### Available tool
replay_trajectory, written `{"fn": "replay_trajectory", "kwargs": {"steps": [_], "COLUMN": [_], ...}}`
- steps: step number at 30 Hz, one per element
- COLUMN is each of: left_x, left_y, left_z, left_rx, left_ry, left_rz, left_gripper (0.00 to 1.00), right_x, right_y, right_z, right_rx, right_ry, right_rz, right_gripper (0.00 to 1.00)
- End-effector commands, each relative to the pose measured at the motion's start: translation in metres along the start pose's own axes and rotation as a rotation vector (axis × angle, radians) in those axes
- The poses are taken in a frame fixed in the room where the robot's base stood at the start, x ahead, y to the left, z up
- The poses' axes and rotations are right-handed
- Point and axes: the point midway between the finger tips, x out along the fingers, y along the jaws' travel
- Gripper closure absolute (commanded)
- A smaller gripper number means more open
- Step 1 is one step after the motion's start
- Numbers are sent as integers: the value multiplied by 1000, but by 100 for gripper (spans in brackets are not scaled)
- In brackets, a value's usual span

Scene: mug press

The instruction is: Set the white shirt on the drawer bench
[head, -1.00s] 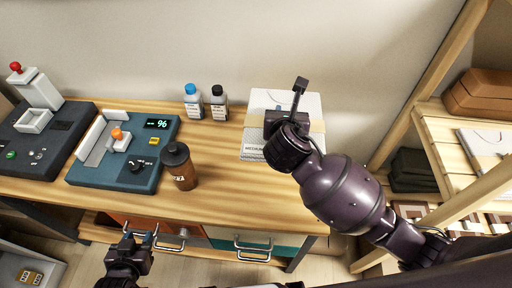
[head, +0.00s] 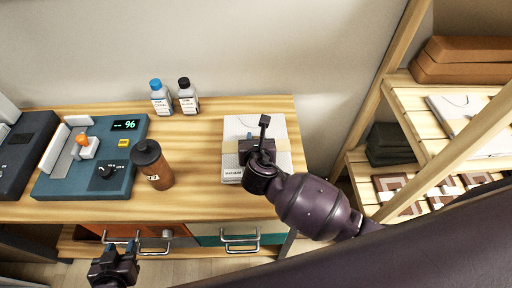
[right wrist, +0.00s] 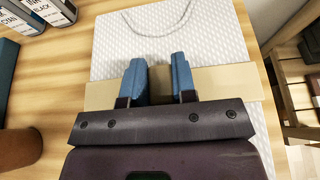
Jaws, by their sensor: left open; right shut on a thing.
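The white shirt (head: 232,166) is folded flat with a tan band around it. It lies over the right end of the drawer bench (head: 200,150), and I cannot tell whether it fully touches the top. My right gripper (head: 251,142) is shut on the shirt at its band. In the right wrist view its blue fingers (right wrist: 158,80) pinch the band, and the quilted white shirt (right wrist: 215,45) spreads around them. My left gripper (head: 122,246) is open and empty, low in front of the bench's drawers.
A brown bottle (head: 153,167) stands left of the shirt, and two ink bottles (head: 161,100) (head: 188,99) stand at the back. A blue press (head: 92,165) is further left. A wooden shelf (head: 378,95) with folded goods stands at the right.

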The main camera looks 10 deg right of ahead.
Motion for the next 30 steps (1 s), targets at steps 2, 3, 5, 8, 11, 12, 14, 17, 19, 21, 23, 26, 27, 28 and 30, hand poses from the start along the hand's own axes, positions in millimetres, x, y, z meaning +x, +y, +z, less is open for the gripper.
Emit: {"fn": "replay_trajectory", "kwargs": {"steps": [2,3,5,8,11,12,14,17,19,21,23,26,27,28,30], "left_x": [1,2,3,4,3,2,2,1,1,1,1,2,2,2,3], "left_y": [0,0,1,1,1,1,0,0,0,0,0,1,1,1,1], "left_z": [3,5,8,12,15,15,16,17,17,17,17,16,16,15,15], "left_rx": [0,0,0,0,-1,-1,-1,-2,-1,-1,-1,-1,-1,-1,-1], "left_ry": [-1,-2,-4,-8,-14,-15,-17,-19,-19,-19,-19,-17,-16,-16,-14], "left_rz": [0,0,0,0,-1,-1,-1,-2,-2,-1,-1,-1,-1,-1,-1], "left_gripper": [57,57,57,57,57,57,57,57,57,57,57,57,57,57,57], "right_x": [4,6,9,14,15,15,14,15,15,16,15,15,15,15,15], "right_y": [0,0,0,0,0,0,0,0,0,0,0,0,0,0,0], "right_z": [-10,-15,-24,-34,-36,-36,-35,-35,-37,-38,-38,-38,-38,-38,-38], "right_rx": [-1,-1,-2,-1,-1,0,0,0,0,0,0,0,0,0,0], "right_ry": [2,2,3,2,1,0,0,0,0,1,1,1,1,1,1], "right_rz": [-1,-1,-1,-1,0,1,0,0,0,0,0,0,0,0,0], "right_gripper": [100,100,100,100,100,100,100,100,100,72,62,49,49,49,49]}}
